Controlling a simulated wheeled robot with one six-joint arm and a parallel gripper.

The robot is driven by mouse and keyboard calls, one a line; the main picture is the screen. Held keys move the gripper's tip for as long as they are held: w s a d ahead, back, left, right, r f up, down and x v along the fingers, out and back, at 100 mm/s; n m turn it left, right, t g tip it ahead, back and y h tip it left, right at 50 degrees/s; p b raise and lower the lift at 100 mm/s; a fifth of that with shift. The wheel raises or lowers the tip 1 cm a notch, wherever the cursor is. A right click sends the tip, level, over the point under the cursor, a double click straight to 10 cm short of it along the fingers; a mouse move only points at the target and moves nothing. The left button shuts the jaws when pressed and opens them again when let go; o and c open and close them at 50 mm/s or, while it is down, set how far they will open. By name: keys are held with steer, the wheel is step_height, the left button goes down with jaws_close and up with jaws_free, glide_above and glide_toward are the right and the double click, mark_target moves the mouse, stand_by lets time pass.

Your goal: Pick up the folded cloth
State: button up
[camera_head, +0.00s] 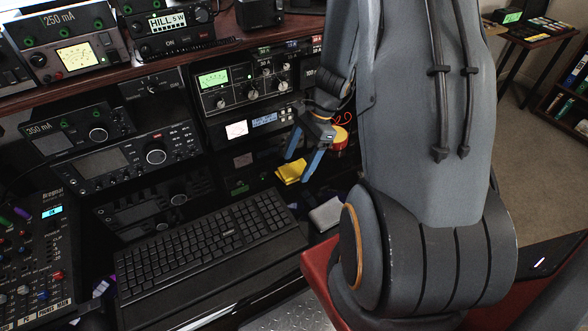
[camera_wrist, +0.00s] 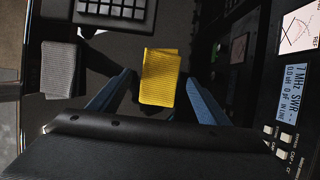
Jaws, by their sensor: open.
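A yellow folded cloth (camera_head: 291,171) lies on a dark surface below the radio gear, just right of the keyboard's far end. In the wrist view the yellow cloth (camera_wrist: 160,78) shows whole, between and beyond the fingertips. My gripper (camera_head: 305,158) is open, with its two blue fingers pointing down beside the cloth in the head view. In the wrist view my gripper (camera_wrist: 156,92) has its fingers apart, one on each side of the cloth in the picture. Nothing is between the fingers' grip. The height of the fingertips over the cloth is hard to tell.
A grey folded cloth (camera_wrist: 60,66) lies left in the wrist view. A black keyboard (camera_head: 215,235) lies near. Radio panels with knobs (camera_head: 250,88) stand close behind my gripper. A roll with an orange-yellow side (camera_head: 340,138) is right of my gripper.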

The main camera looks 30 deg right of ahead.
mark_target(297, 166)
steer(key=shift+a+f, duration=0.2)
steer(key=shift+f, duration=0.4)
steer(key=c, duration=1.2)
step_height(297, 166, up, 10)
steer(key=shift+r+b, duration=0.1)
steer(key=shift+b, duration=0.4)
